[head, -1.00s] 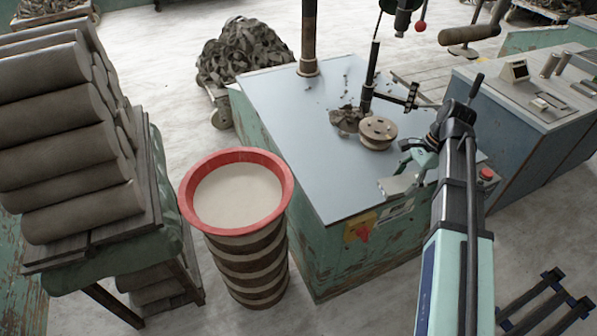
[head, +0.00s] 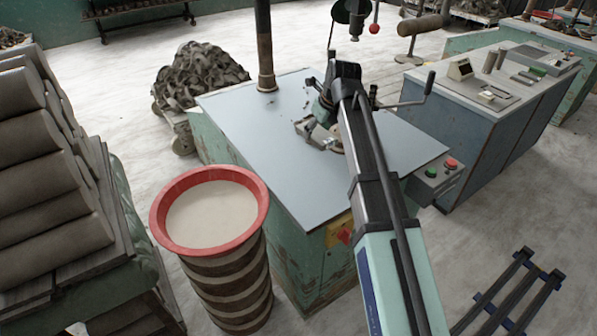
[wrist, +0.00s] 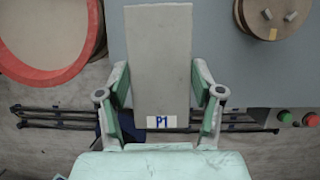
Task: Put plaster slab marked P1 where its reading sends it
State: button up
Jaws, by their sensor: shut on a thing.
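The plaster slab marked P1 (wrist: 158,62) is a plain grey rectangular plate with a blue "P1" label near its lower edge in the wrist view. My gripper (wrist: 160,88) is shut on it, with one green finger on each side. In the head view my gripper (head: 326,110) is over the machine table, largely hidden behind my own arm. Only a small pale part near it shows there, and I cannot tell whether that is the slab. No reading is legible.
A red-rimmed barrel (head: 252,222) with pale contents stands left of the grey machine table (head: 240,125). Stacked clay rolls (head: 40,180) are at far left. A blue-grey console (head: 480,125) with a small display unit (head: 460,69) is at right. A wooden disc (wrist: 270,16) shows on the table.

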aim_at(311, 182)
jog(key=shift+w+a, duration=0.1)
jog(key=shift+w, duration=0.05)
jog(key=shift+f, duration=0.35)
notch_tip(311, 182, down, 19)
jog(key=p, duration=0.2)
jog(key=shift+p, duration=0.4)
jog(key=shift+f, duration=0.1)
jog(key=o, duration=1.4)
jog(key=shift+o, duration=0.2)
jog(key=b+v, duration=0.1)
jog(key=v, duration=1.1)
jog(key=shift+b, duration=0.3)
jog(key=shift+a, duration=0.15)
